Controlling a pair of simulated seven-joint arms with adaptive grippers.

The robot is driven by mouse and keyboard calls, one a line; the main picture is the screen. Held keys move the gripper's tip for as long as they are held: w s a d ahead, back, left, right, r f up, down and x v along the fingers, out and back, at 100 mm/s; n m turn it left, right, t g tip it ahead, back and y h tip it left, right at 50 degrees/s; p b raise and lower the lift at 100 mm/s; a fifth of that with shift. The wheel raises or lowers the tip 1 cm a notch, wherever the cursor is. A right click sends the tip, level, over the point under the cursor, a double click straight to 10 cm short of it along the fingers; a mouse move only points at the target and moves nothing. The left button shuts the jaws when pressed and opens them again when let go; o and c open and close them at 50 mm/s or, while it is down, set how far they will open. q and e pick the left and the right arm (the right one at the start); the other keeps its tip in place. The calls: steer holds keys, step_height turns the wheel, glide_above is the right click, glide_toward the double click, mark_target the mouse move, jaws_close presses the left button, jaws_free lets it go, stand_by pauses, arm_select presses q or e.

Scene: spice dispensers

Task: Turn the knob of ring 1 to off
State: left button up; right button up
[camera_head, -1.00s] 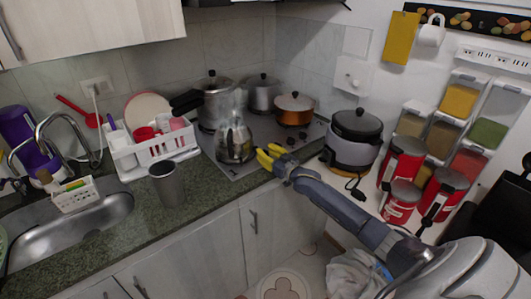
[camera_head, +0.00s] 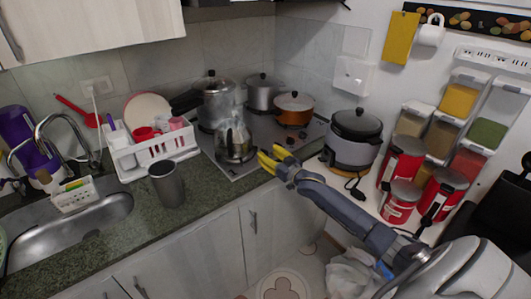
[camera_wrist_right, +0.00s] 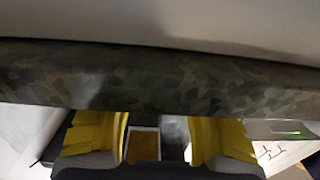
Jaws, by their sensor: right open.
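The metal cooktop (camera_head: 262,128) sits in the counter in the back corner. A few small dark knobs show along its right front part, one of them here (camera_head: 291,140). I cannot tell which knob belongs to ring 1, nor its setting. My right gripper (camera_head: 270,153) has yellow fingers and is open at the cooktop's front edge, close to the knobs. In the right wrist view, its two fingers (camera_wrist_right: 158,140) are apart, with the dark speckled counter edge (camera_wrist_right: 160,80) across the picture and no knob visible. My left gripper is out of view.
A glass kettle (camera_head: 234,142), a large steel pot (camera_head: 216,108), another steel pot (camera_head: 262,95) and an orange pot (camera_head: 294,112) stand on the cooktop. A rice cooker (camera_head: 351,143) stands right of the gripper. A grey cup (camera_head: 167,185) stands on the counter at left.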

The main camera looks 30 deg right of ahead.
steer(key=s+d, duration=0.1)
steer(key=s, duration=0.8)
steer(key=shift+s, duration=0.35)
